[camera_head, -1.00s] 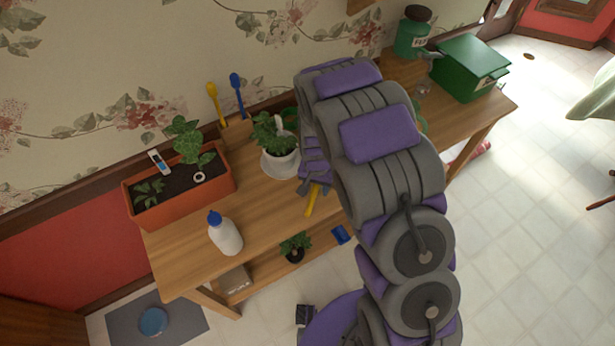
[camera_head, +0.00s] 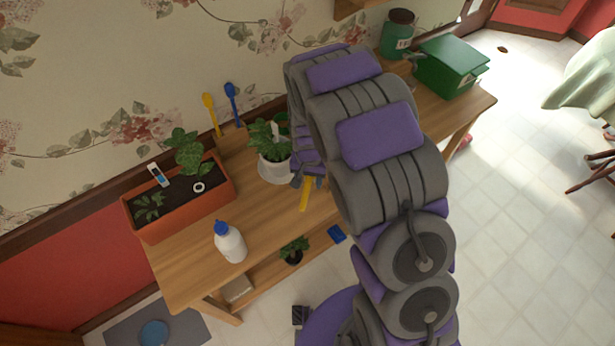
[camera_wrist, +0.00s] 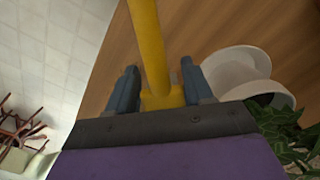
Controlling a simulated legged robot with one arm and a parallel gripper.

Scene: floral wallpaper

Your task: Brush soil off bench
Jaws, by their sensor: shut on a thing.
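My gripper (camera_wrist: 160,88) is shut on a yellow-handled tool (camera_wrist: 149,40), whose handle runs up the middle of the wrist view over the wood. In the head view the yellow tool (camera_head: 306,194) juts out below my gripper (camera_head: 308,180), at the left of my arm. The wooden bench (camera_head: 190,268) runs along the papered wall. The tool's far end is not clear in either view. I cannot make out loose soil on the visible bench top; my arm hides part of it.
A potted plant in a white pot (camera_head: 275,170) stands close left of my gripper. An orange planter (camera_head: 180,205) and a white bottle with a blue cap (camera_head: 230,243) are at the left end. A green box (camera_head: 448,68) and green jar (camera_head: 397,38) are at the far right end.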

